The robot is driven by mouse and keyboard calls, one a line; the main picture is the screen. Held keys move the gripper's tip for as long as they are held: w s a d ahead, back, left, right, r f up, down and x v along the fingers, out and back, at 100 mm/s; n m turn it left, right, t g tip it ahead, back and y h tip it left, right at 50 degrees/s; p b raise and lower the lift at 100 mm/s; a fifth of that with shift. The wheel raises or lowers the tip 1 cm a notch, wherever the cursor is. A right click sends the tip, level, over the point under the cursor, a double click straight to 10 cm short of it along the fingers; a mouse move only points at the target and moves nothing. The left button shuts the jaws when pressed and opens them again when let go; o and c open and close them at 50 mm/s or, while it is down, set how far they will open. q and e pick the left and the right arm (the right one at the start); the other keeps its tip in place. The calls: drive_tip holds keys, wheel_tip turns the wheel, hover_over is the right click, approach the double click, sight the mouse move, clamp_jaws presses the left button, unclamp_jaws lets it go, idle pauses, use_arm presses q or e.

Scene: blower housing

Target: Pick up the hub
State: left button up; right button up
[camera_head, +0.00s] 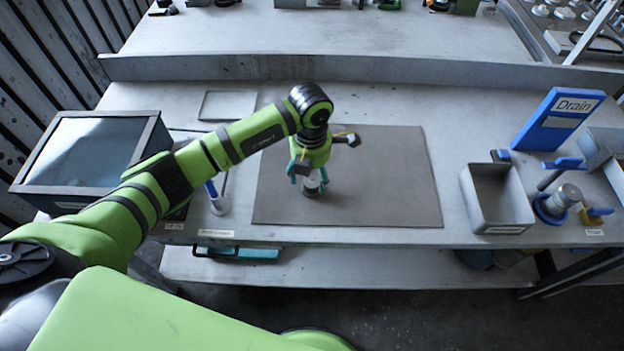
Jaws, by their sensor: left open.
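My left gripper (308,176) points down over the left half of a brown mat (390,185). It is open. A small round part, dark at the bottom with a paler top, stands on the mat right under and between the fingers; it looks like the hub (312,190). The fingers and wrist hide much of it, and I cannot tell whether they touch it. My right gripper does not show.
A glass-topped box (95,150) stands at the left. A grey bin (497,198), a blue "Drain" sign (558,119) and a blue fixture with a metal cylinder (562,198) stand at the right. The mat's right half is clear. A raised ledge (400,70) runs behind.

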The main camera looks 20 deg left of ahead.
sight(312, 181)
use_arm(q)
drive_tip(key=shift+d+f, duration=0.1)
drive_tip(key=shift+f, duration=1.45)
clamp_jaws()
